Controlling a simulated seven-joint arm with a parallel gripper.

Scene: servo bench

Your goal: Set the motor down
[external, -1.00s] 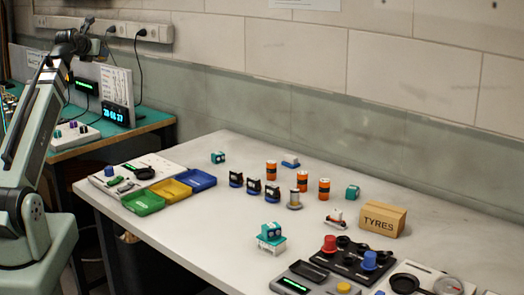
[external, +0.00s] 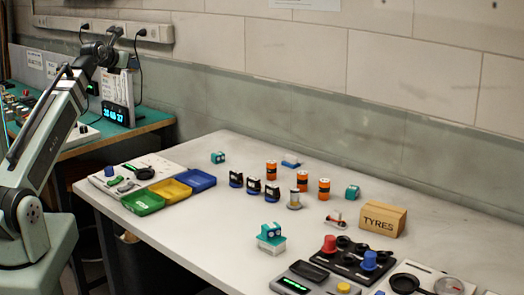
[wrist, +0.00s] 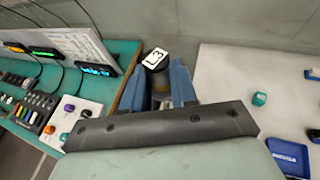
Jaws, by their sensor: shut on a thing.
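My gripper (wrist: 160,82) is shut on the motor (wrist: 156,62), a dark cylinder with a white end face bearing a black mark. The blue fingers stand on either side of it, and its lower part is partly hidden between them. In the wrist view the motor is over the gap between the green side bench and the pale table. In the external view my gripper (external: 124,54) is small, raised at the upper left near the side bench, and the motor in it is too small to make out clearly.
The pale table (external: 185,225) holds green, yellow (external: 170,189) and blue (external: 201,179) trays at its left. Several dark pieces, orange cylinders and teal blocks stand mid-table, near a TYRES box (external: 381,219). The side bench (wrist: 125,98) holds a whiteboard and displays.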

